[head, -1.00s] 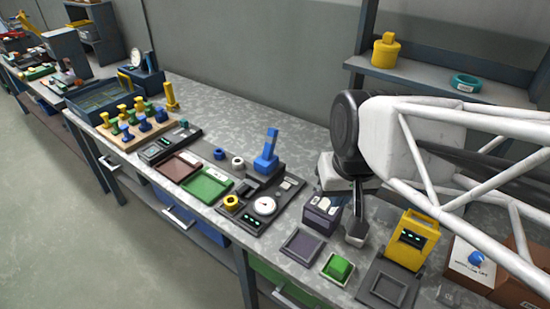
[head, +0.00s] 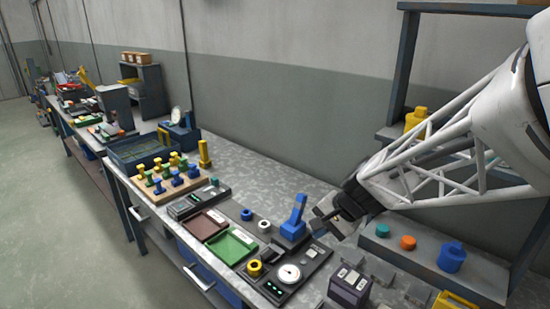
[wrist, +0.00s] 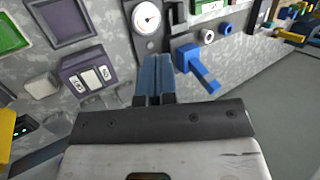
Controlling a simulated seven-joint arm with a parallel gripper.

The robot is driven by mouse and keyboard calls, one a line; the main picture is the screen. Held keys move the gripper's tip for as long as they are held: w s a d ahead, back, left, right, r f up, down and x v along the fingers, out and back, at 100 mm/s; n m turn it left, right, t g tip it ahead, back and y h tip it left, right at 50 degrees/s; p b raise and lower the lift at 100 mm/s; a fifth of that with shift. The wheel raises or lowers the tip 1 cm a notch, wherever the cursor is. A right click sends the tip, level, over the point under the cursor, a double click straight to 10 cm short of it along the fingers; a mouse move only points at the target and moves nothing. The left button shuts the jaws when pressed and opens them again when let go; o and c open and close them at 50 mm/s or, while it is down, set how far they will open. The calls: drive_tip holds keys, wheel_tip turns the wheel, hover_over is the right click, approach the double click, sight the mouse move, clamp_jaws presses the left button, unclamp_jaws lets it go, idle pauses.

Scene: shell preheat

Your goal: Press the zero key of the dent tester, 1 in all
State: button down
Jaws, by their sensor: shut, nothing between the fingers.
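My gripper (head: 323,224) is shut and empty, just right of the blue lever in the head view. In the wrist view the closed fingers (wrist: 155,62) point toward the bench between the dial (wrist: 146,18) and the blue lever (wrist: 198,68), apparently above the surface.
Green (head: 232,245) and red (head: 203,225) trays are to the left, with a board of coloured pegs (head: 168,178) beyond. A shelf (head: 430,262) at right holds a blue jar (head: 452,257). The bench behind the lever is bare.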

sight(312, 255)
drive_tip(key=w+d+f+m+t+y, duration=0.2)
drive_tip(key=w+f+m, duration=0.5)
drive_tip(key=w+f, duration=0.4)
drive_tip(key=shift+w+f+m, duration=0.15)
drive_tip(key=shift+w+m, duration=0.25)
drive_tip(key=shift+w, duration=1.35)
drive_tip(key=shift+f, duration=0.1)
drive_tip(key=shift+f, duration=4.3)
drive_tip(key=shift+f+t, duration=0.3)
drive_tip(key=shift+f, duration=0.5)
drive_tip(key=shift+r, duration=0.8)
drive_tip(key=shift+r, duration=0.1)
